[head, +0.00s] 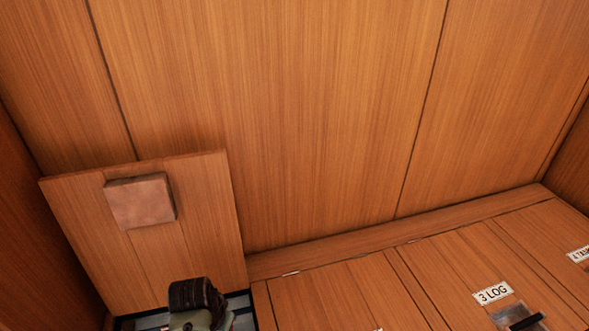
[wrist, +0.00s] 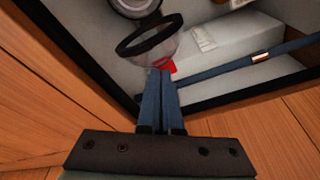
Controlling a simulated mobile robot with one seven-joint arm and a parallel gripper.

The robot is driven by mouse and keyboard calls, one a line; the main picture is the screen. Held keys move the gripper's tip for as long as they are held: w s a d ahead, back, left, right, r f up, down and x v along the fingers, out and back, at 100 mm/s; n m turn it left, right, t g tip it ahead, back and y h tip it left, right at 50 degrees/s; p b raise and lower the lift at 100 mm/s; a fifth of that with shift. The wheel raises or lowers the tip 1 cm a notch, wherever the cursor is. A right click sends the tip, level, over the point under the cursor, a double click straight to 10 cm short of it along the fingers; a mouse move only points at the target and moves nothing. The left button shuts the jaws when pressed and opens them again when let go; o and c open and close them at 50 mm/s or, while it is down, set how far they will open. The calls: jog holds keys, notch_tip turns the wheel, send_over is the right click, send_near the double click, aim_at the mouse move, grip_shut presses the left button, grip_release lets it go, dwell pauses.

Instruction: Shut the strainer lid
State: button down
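In the wrist view, a clear round cup-like piece with a dark rim (wrist: 150,38), apparently the strainer lid, stands tilted up in an open bilge compartment. A grey round fitting (wrist: 135,6), perhaps the strainer body, shows partly at the top edge. A small red piece (wrist: 168,66) is at the lid's lower right. My gripper (wrist: 160,72) has its two blue fingers side by side, with nothing visible between them. Its tips are just below the lid and beside the red piece; I cannot tell whether they touch. The head view does not show the strainer.
In the head view, a raised wooden hatch panel (head: 205,225) with a brown block (head: 140,201) leans at the back left. Closed floor panels, one labelled 3 LOG (head: 493,293), lie right. In the wrist view, a blue line (wrist: 225,70) crosses the compartment and dark edging (wrist: 245,96) borders it.

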jog(key=s+d+f+p, duration=0.2)
jog(key=s+p, duration=0.2)
jog(key=s, duration=0.2)
jog(key=w+p+v, duration=0.2)
jog(key=p+v, duration=0.7)
jog(key=p, duration=0.1)
jog(key=shift+w+a+r+g, duration=0.2)
jog(key=shift+w+r+g, duration=0.1)
jog(key=shift+r, duration=0.1)
dwell(0.3)
